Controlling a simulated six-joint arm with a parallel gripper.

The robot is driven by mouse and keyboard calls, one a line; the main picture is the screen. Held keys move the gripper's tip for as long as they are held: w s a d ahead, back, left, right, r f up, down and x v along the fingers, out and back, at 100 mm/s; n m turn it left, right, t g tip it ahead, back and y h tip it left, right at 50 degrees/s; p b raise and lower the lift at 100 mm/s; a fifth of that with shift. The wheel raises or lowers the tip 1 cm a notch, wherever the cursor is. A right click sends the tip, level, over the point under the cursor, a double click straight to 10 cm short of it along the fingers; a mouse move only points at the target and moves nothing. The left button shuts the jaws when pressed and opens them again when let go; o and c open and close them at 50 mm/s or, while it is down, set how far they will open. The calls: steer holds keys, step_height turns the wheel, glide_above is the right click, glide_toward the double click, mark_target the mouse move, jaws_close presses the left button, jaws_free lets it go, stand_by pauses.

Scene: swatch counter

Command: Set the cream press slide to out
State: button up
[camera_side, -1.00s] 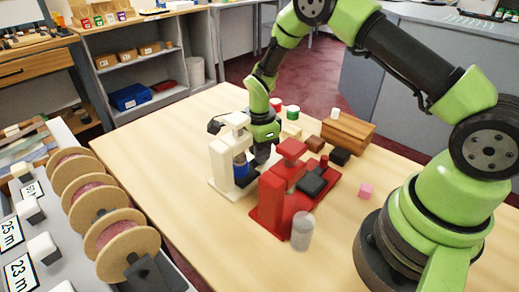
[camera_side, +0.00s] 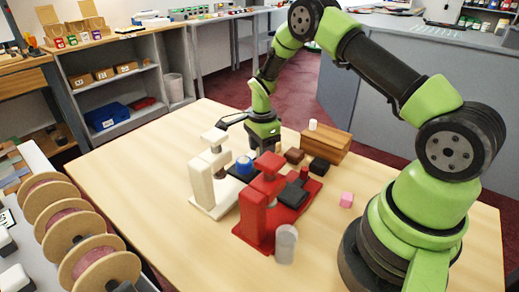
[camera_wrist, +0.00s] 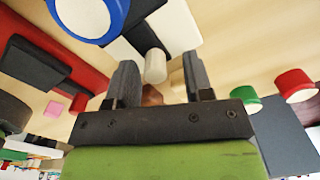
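The cream press (camera_side: 199,187) stands on the table left of the red press. Its dark slide (camera_side: 231,172) sticks out from under the press head, toward my gripper. A blue-rimmed, white-topped piece (camera_side: 243,167) sits on the slide, clear of the head; its top (camera_wrist: 88,14) also shows in the wrist view. My gripper (camera_side: 264,152) is beyond the slide's outer end. In the wrist view my gripper (camera_wrist: 160,75) is open, with a cream knob (camera_wrist: 155,66) seen between its fingers and gaps on both sides. I cannot tell how far above the knob the fingertips are.
The red press (camera_side: 262,215) stands close by, with a dark slide (camera_side: 294,192). Red-topped (camera_wrist: 295,85) and green-topped (camera_wrist: 243,91) pieces are right of my gripper in the wrist view.

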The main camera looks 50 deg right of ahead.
steer(key=shift+a, duration=0.1)
step_height(320, 180, up, 10)
steer(key=shift+f, duration=0.1)
stand_by(0.5)
